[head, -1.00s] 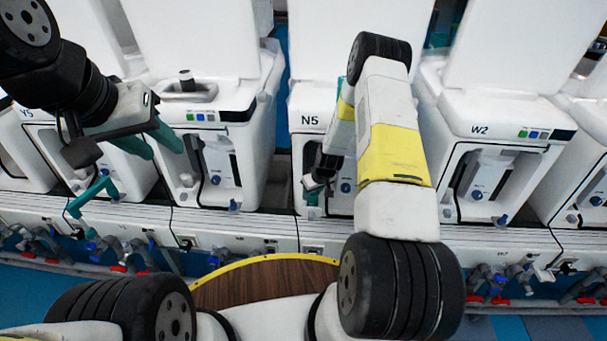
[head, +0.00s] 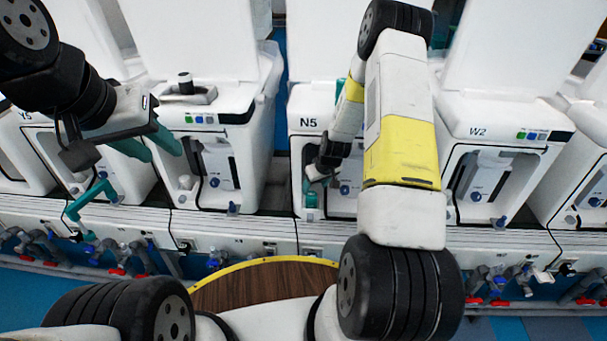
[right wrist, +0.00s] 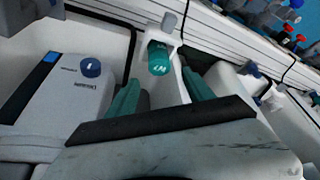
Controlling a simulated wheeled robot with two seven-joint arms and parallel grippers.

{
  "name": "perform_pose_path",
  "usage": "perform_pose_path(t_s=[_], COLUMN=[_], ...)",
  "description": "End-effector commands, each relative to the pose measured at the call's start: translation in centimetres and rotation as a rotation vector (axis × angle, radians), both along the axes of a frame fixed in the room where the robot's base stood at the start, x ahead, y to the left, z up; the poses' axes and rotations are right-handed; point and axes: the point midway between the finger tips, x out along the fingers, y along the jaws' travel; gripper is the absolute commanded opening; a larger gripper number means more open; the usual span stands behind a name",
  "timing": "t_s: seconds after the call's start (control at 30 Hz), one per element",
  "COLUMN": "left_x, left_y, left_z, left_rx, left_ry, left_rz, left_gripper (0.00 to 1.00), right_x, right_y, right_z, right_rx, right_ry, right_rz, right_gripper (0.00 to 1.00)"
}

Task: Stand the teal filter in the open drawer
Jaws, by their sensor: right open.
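The teal filter (right wrist: 158,57) is in the narrow white open drawer (right wrist: 175,88) in the right wrist view, its rounded top end facing the camera. In the head view the filter (head: 311,199) is a small teal shape low at the front of the unit marked N5. It looks upright, but its base is hidden. My right gripper (right wrist: 160,92) is open, its teal fingers spread to either side behind the filter, with a gap to it. My left gripper (head: 150,147) is open and empty at the left.
Unit N5 (head: 312,123) stands between a left unit (head: 213,118) and unit W2 (head: 482,131). A white box with a blue knob (right wrist: 91,67) is close beside my right gripper. Hoses and red valves (head: 497,285) run along the front rail. A brown round top (head: 262,283) lies nearer.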

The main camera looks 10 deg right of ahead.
Motion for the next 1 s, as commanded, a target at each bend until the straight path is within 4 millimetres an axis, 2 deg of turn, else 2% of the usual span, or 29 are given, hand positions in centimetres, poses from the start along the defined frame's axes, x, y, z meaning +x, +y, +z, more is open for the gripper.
perform_pose_path(t_s=[0.1,0.37,0.43,0.57,0.67,0.8,0.87,1.0], left_x=[0.0,0.0,0.0,0.0,0.0,0.0,0.0,0.0], left_y=[0.0,0.0,0.0,0.0,0.0,0.0,0.0,0.0], left_z=[0.0,0.0,0.0,0.0,0.0,0.0,0.0,0.0], left_rx=[0.000,0.000,0.000,0.000,0.000,0.000,0.000,0.000], left_ry=[0.000,0.000,0.000,0.000,0.000,0.000,0.000,0.000], left_rz=[0.000,0.000,0.000,0.000,0.000,0.000,0.000,0.000], left_gripper=[0.38,0.38,0.38,0.38,0.38,0.38,0.38,0.38], right_x=[-0.7,-1.6,-1.7,-2.3,-3.9,-7.4,-9.3,-14.2], right_y=[-0.3,-0.5,-0.4,0.1,0.8,1.9,2.4,3.5], right_z=[2.2,4.9,6.7,12.9,18.6,25.9,28.6,34.0], right_rx=[-0.001,-0.001,-0.001,0.001,0.009,0.027,0.037,0.067], right_ry=[-0.004,-0.004,-0.010,-0.030,-0.044,-0.065,-0.072,-0.092], right_rz=[0.000,0.000,-0.005,-0.025,-0.048,-0.082,-0.097,-0.131], right_gripper=[0.61,0.61,0.61,0.61,0.61,0.61,0.61,0.61])
